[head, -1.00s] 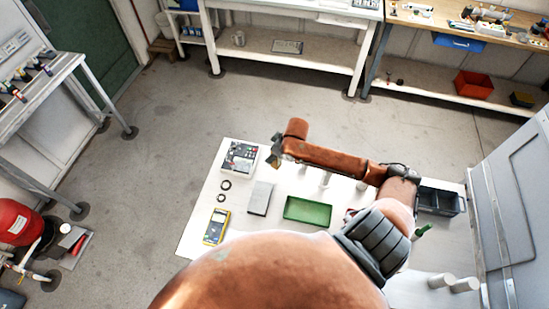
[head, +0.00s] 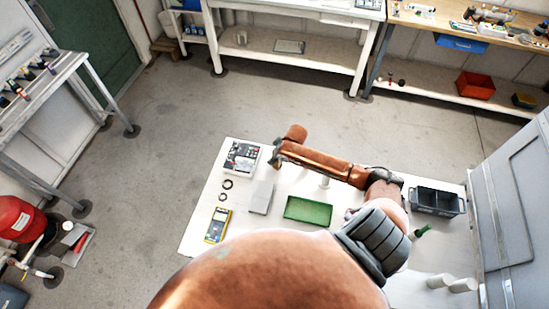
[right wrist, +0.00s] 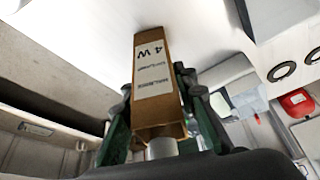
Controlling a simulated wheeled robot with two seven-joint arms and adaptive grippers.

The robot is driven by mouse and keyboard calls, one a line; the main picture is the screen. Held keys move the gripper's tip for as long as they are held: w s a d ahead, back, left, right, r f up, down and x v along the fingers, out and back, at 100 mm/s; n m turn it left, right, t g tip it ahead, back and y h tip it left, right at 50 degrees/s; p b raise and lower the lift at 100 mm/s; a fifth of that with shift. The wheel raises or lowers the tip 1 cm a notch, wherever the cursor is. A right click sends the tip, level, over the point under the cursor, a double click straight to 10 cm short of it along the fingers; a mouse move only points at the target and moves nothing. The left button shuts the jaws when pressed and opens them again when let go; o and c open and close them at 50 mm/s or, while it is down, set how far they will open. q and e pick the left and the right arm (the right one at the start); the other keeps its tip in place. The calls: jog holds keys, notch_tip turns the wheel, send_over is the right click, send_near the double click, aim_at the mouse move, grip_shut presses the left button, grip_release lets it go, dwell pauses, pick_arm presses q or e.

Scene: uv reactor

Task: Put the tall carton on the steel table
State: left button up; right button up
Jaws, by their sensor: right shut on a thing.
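The tall carton (right wrist: 157,65) is brown with a white label reading "4 W" in the right wrist view. It stands between the dark green fingers of my right gripper (right wrist: 160,112), which is shut on it. A light-topped table (head: 245,220) lies under my right arm in the head view; I take it for the steel table. The carton's far end points toward the pale tabletop (right wrist: 100,30) in the wrist view; I cannot tell if they touch. In the head view the gripper (head: 275,160) is small and dark above the table's back edge. My left gripper is not in view.
A tall grey cabinet (head: 510,210) borders the right side.

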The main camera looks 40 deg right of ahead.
jog(key=shift+f, duration=0.1)
jog(key=o, duration=1.1)
jog(key=v, duration=1.2)
